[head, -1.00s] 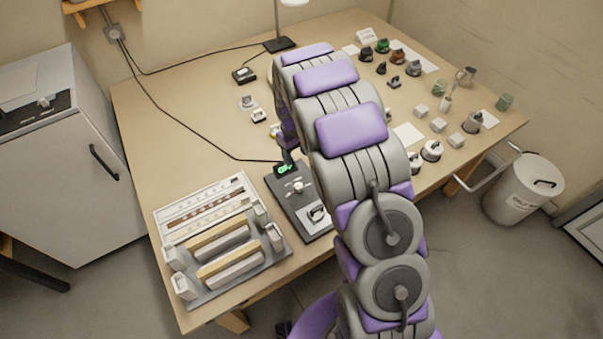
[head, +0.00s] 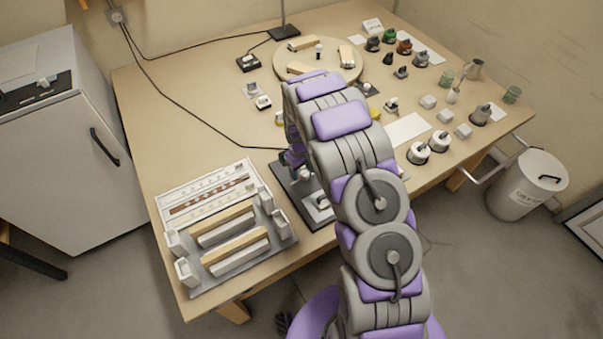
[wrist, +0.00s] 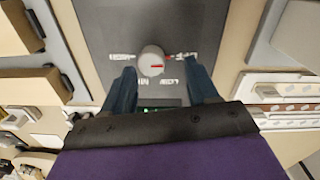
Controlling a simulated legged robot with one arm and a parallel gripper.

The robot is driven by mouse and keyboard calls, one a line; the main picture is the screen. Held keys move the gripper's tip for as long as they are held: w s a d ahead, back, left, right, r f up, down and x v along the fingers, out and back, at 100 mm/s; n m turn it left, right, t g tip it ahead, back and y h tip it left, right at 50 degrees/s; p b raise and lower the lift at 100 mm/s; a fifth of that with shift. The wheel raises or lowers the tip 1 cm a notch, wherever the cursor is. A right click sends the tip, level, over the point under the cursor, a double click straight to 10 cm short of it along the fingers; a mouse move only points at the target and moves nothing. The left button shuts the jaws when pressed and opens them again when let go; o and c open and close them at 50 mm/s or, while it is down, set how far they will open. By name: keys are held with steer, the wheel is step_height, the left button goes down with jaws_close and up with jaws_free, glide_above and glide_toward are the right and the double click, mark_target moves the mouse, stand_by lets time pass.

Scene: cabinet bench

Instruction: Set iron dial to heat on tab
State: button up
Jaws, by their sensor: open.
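The iron's control panel is a dark plate (head: 290,188) at the front of the table, partly hidden by my arm. Its pale round dial (wrist: 152,62) has a red mark pointing right in the wrist view. Labels ring the dial; OFF and LOW are on the right and HIGH is on the left. A green display shows at the lower edge of the plate, mostly covered by my gripper. My gripper (wrist: 161,88) is open, with its two blue fingers over the plate, just short of the dial and spread to either side. Contact with the dial cannot be told.
A rack with wood-topped bars (head: 228,240) stands left of the plate. A round wooden board (head: 285,72) lies behind my arm. White round pots (head: 439,141), small blocks and cups fill the right side. The table's left part is mostly clear, crossed by a black cable.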

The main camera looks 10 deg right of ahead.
steer(key=shift+d+f, duration=0.15)
steer(key=shift+f, duration=0.5)
steer(key=shift+d+f, duration=0.15)
steer(key=shift+d, duration=0.65)
steer(key=shift+a, duration=0.6)
steer(key=c, duration=0.4)
steer(key=shift+c, duration=1)
steer(key=shift+d, duration=0.2)
steer(key=c, duration=0.4)
